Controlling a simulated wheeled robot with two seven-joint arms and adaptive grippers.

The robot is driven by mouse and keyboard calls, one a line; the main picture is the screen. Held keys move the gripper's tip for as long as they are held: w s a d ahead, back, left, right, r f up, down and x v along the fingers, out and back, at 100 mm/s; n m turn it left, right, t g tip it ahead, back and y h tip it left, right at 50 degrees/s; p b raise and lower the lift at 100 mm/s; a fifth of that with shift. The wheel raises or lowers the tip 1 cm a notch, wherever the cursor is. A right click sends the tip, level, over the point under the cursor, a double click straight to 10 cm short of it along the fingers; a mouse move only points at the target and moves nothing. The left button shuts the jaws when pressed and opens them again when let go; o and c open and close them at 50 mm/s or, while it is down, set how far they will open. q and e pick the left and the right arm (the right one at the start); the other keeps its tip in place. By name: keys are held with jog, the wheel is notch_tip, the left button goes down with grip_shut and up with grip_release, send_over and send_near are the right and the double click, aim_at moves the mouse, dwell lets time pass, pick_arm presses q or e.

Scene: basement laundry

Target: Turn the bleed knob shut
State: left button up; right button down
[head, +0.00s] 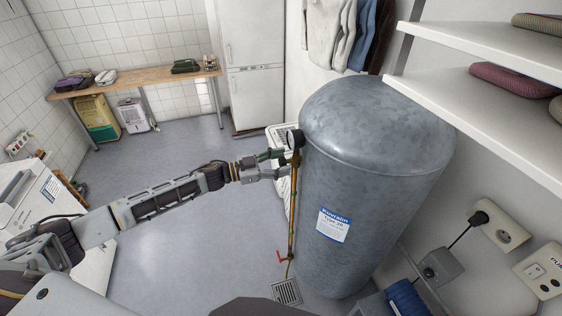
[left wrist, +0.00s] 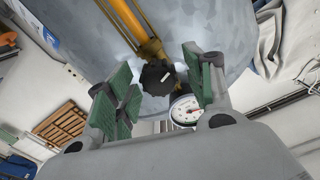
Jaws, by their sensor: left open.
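In the head view the knob is hard to make out behind the fingers. My left gripper (head: 280,163) is open beside the grey tank (head: 375,150). In the left wrist view its green-padded fingers (left wrist: 157,84) stand on either side of the knob, with gaps visible. A round pressure gauge (left wrist: 186,109) sits close by the right finger; it also shows in the head view (head: 294,138). My right gripper is out of view.
A red-handled valve (head: 282,258) sits low on the pipe above a floor drain (head: 287,291). White shelves (head: 480,45) overhang at right. Sockets (head: 500,230) are on the right wall. Open floor (head: 200,240) lies left of the tank.

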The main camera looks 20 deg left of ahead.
pick_arm(q)
jog(key=shift+d, duration=0.15)
jog(key=shift+c, duration=0.3)
jog(key=c, duration=1)
jog(key=shift+o, duration=0.2)
